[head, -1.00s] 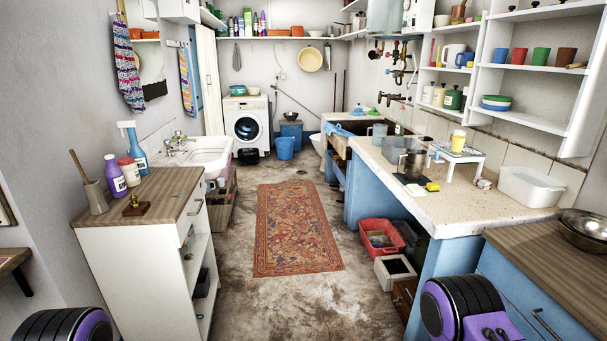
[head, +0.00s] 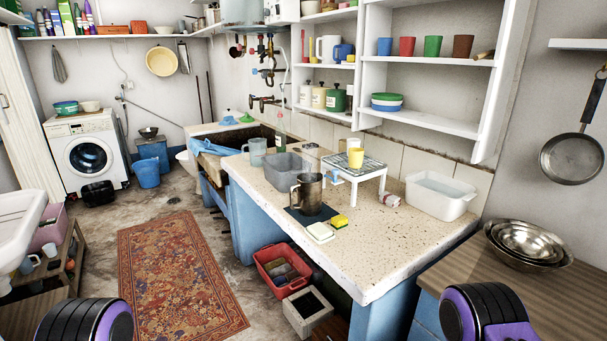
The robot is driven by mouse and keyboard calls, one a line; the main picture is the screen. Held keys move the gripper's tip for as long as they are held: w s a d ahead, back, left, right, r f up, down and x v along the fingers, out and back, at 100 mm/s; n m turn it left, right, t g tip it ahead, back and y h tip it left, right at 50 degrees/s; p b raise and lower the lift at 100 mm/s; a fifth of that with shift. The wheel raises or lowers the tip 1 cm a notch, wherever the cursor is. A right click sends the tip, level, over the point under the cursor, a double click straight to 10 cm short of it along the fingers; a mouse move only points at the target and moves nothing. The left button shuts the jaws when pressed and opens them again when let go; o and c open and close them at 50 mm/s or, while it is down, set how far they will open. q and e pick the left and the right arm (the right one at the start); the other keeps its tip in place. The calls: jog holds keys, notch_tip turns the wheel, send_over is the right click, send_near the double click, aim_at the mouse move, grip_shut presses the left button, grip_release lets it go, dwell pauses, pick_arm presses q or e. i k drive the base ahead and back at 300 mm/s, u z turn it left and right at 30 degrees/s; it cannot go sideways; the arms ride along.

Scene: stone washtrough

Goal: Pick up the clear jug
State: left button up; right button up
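A translucent grey-blue jug (head: 258,152) with a handle on its left, which looks like the clear jug, stands upright on the speckled stone counter (head: 385,240). It is near the back end, beside the trough and left of a grey tub (head: 284,172). A dark metal mug (head: 309,193) stands closer to me, with a clear vessel partly visible behind it. Neither of my grippers is in view; only rounded purple and black parts of my arms show at the bottom edge.
A small white rack (head: 358,170) holds a yellow cup (head: 355,157). A yellow sponge (head: 339,221), a white tub (head: 440,194) and a green-tinted bottle (head: 281,132) are also on the counter. A red crate (head: 282,270) is below. A rug (head: 178,270) lies on open floor at left.

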aim_at(257, 147)
jog(key=u, duration=1)
jog(key=i, duration=2.6)
jog(key=z, duration=0.75)
